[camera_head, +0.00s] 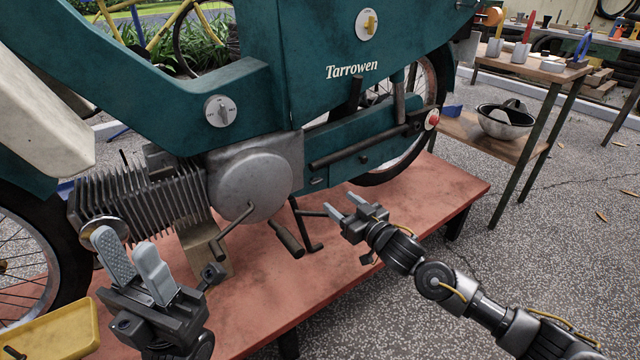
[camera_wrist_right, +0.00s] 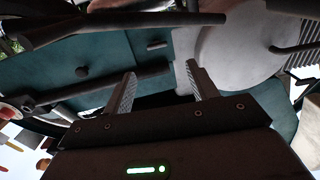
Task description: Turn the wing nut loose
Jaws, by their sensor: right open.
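I cannot make out a clear wing nut in either view. The teal moped marked Tarrowen (camera_head: 300,80) carries a yellow winged knob on a white dial (camera_head: 368,24) high on its body and a grey rotary knob (camera_head: 222,111) lower left. My right gripper (camera_head: 343,207) is open and empty in front of the moped's lower side, right of the round engine cover (camera_head: 250,186). In the right wrist view the spread jaws (camera_wrist_right: 160,75) have nothing between them. My left gripper (camera_head: 133,262) is open and empty in front of the finned cylinder (camera_head: 140,198).
The moped stands on a red platform (camera_head: 440,190). A pedal crank (camera_head: 286,240) and stand legs stick out near my right gripper. A yellow tray (camera_head: 55,335) is at lower left. A workbench (camera_head: 535,72) with tools and a bowl (camera_head: 505,120) stands at right.

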